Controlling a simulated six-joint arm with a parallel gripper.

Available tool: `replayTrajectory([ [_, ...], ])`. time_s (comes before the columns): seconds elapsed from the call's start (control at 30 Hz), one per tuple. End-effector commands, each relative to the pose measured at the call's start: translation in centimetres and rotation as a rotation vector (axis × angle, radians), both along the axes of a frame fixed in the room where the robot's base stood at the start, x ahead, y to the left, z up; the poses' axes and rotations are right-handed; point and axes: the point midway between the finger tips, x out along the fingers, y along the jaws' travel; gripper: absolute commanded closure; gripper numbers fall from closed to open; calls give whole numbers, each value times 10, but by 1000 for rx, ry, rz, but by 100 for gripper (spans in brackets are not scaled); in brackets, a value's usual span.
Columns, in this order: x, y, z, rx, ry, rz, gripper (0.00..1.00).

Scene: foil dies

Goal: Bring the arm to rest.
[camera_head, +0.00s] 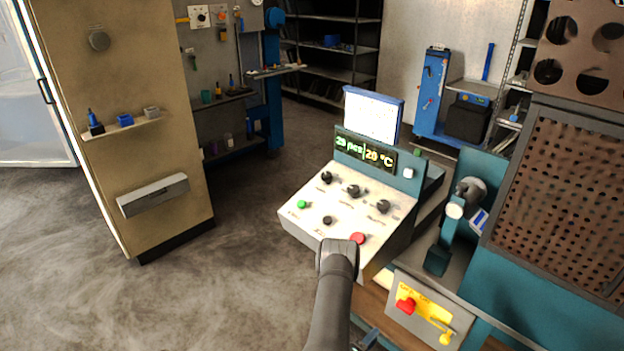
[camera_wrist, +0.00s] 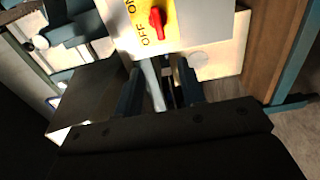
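My arm (camera_head: 333,300) rises from the bottom of the head view, in front of the sloped control console (camera_head: 320,205). Its dark upper joint overlaps the console's front edge, just below a red button (camera_head: 357,238); I cannot tell whether they touch. In the wrist view my gripper (camera_wrist: 160,80) shows two dark fingers standing apart. No held object is visible between them; pale and grey surfaces show through the gap. Beyond the fingertips is a yellow ON/OFF plate with a red switch (camera_wrist: 156,22).
The red switch (camera_head: 406,305) sits on a grey box at the lower right. A teal machine with a perforated guard (camera_head: 570,200) stands at the right. A beige cabinet (camera_head: 120,100) stands at the left. The grey floor (camera_head: 230,270) between cabinet and console is clear.

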Motion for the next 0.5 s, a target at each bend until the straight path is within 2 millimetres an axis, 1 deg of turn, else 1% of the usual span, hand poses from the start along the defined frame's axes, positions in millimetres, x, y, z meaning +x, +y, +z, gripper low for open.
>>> replayTrajectory([
  [0.5, 68, -69, 0, 1, -4, -3, 64],
])
